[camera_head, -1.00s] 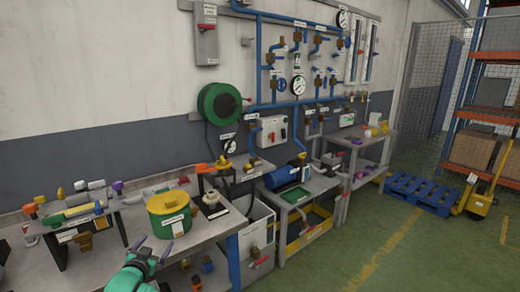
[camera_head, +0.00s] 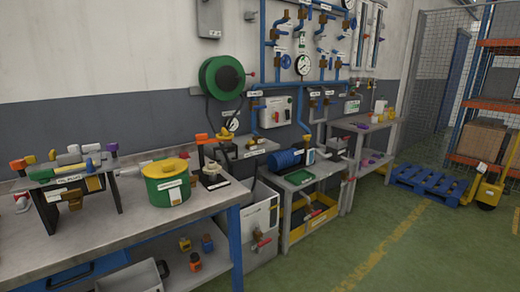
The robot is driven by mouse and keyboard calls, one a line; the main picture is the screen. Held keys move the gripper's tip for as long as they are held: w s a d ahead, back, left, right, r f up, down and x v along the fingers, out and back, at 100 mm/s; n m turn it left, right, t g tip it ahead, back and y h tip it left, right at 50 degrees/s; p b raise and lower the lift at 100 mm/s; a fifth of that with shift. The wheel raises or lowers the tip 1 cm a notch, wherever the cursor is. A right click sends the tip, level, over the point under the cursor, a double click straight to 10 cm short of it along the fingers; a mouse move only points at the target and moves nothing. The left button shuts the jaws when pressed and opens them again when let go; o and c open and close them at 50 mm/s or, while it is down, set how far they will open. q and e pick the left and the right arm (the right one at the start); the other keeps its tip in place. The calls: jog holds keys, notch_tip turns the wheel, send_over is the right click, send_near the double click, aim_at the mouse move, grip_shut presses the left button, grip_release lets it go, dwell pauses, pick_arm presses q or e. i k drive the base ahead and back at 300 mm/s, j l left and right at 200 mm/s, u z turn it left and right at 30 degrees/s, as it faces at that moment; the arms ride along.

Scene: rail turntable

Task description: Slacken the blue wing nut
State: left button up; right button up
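I cannot make out a blue wing nut for certain at this size. A labelled rack (camera_head: 62,186) with several coloured fittings stands at the left end of the workbench. A green pot with a yellow lid (camera_head: 167,183) stands to its right. A black-based device with a pale round top (camera_head: 212,178) stands to the right of the pot. Neither of my grippers shows in this view.
The workbench (camera_head: 130,225) has bare surface in front of the rack and pot. A grey bin (camera_head: 133,277) and small orange and blue items sit below. A blue motor (camera_head: 287,160) is on a lower stand.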

aim_at(90, 169)
jog(key=u, duration=1.25)
